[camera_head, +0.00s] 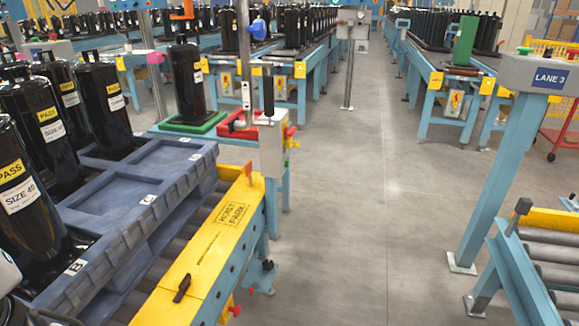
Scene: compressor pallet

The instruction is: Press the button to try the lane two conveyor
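No sign reading lane two is legible in the head view. A grey control box with a blue LANE 3 sign (549,78) stands on a blue post at the right. A green button (525,50) sits on top of its left end. Another grey box (48,48) stands at the far left behind the compressors, its details too small to read. A roller conveyor (545,255) with a yellow rail lies at the lower right, partly cut off. My gripper is not clearly visible; a white rounded piece at the left edge may be part of my arm.
A blue-grey pallet (140,200) with black compressors (45,135) rests on a roller conveyor at the left. Its yellow HOIST PARK plate (205,255) edges the aisle. A hoist pole (244,60) rises behind it. The grey floor aisle (365,200) in the middle is clear.

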